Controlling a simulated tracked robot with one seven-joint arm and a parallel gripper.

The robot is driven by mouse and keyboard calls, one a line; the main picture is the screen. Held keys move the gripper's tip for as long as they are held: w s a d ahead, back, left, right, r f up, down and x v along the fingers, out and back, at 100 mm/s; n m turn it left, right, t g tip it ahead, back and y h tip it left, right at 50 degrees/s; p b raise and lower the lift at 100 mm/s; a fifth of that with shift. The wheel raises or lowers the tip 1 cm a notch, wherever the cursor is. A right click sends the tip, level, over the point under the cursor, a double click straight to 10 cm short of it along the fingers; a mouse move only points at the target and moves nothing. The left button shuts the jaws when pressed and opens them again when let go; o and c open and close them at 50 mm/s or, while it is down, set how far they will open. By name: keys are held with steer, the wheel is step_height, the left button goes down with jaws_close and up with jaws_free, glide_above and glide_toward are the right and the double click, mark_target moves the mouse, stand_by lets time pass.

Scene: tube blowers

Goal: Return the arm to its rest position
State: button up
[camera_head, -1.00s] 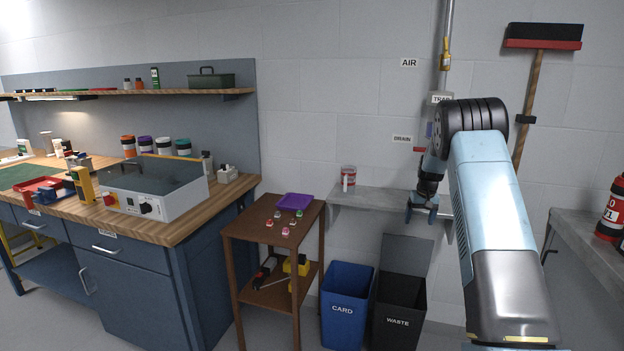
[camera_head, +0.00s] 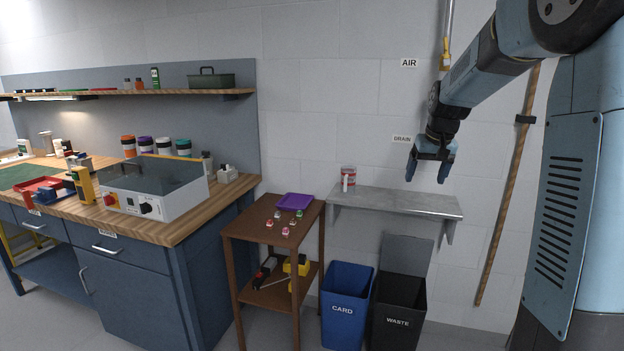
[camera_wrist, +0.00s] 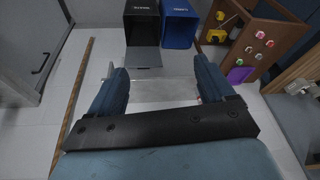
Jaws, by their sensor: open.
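My gripper (camera_head: 428,172) hangs in the upper right of the head view, with its fingers pointing down. It is open and empty, in front of the wall and above the grey wall shelf (camera_head: 400,203), apart from it. In the wrist view my gripper (camera_wrist: 160,84) shows two spread blue fingers with nothing between them but the shelf below (camera_wrist: 160,92). My arm reaches in from the right edge, folded at a large joint at the top right.
A red-and-white can (camera_head: 348,173) stands at the shelf's left end. Below are the blue CARD bin (camera_head: 345,310) and black WASTE bin (camera_head: 398,318). A brown cart (camera_head: 258,228) and workbench (camera_head: 170,232) stand left. A broom (camera_head: 510,190) hangs behind my arm.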

steer(key=s+a+r+t, duration=0.1)
steer(key=s+a+r, duration=0.15)
steer(key=s, duration=0.65)
steer(key=s+a+r, duration=0.2)
steer(key=s+r, duration=0.1)
steer(key=s, duration=0.6)
steer(key=s+a+f, duration=0.1)
steer(key=s+f, duration=0.1)
steer(key=s, duration=0.6)
steer(key=s+a+f+t, duration=0.1)
steer(key=s+f, duration=0.1)
steer(key=s, duration=0.6)
steer(key=shift+s+a+n, duration=0.15)
steer(key=shift+s+n, duration=0.15)
steer(key=shift+o, duration=0.4)
